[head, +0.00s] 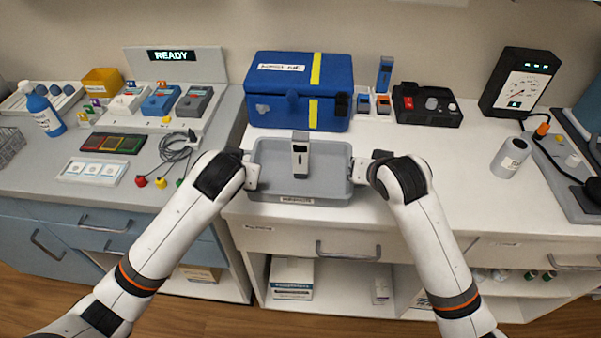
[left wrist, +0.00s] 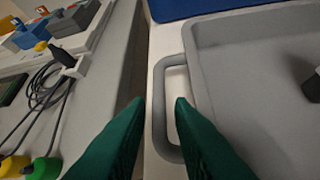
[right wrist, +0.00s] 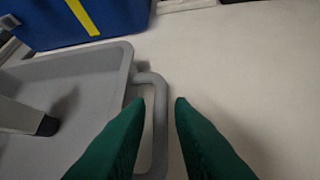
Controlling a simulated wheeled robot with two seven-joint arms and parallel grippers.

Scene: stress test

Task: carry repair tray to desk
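The grey repair tray (head: 268,181) lies on the white bench, with a looped handle at each short side. A white and dark handheld device (head: 300,160) stands in it. My left gripper (head: 250,172) is at the left handle. In the left wrist view its green fingers (left wrist: 160,101) are apart, with the handle's outer bar (left wrist: 158,125) between them. My right gripper (head: 359,170) is at the right handle. In the right wrist view its fingers (right wrist: 160,101) are apart around that handle's bar (right wrist: 160,125). Neither finger pair visibly pinches its bar.
A blue case (head: 270,92) with a yellow strap stands close behind the tray. A grey counter (head: 45,165) to the left holds a blue bottle (head: 45,110) and cables (head: 178,150). The bench right of the tray is clear up to a grey cylinder (head: 510,157).

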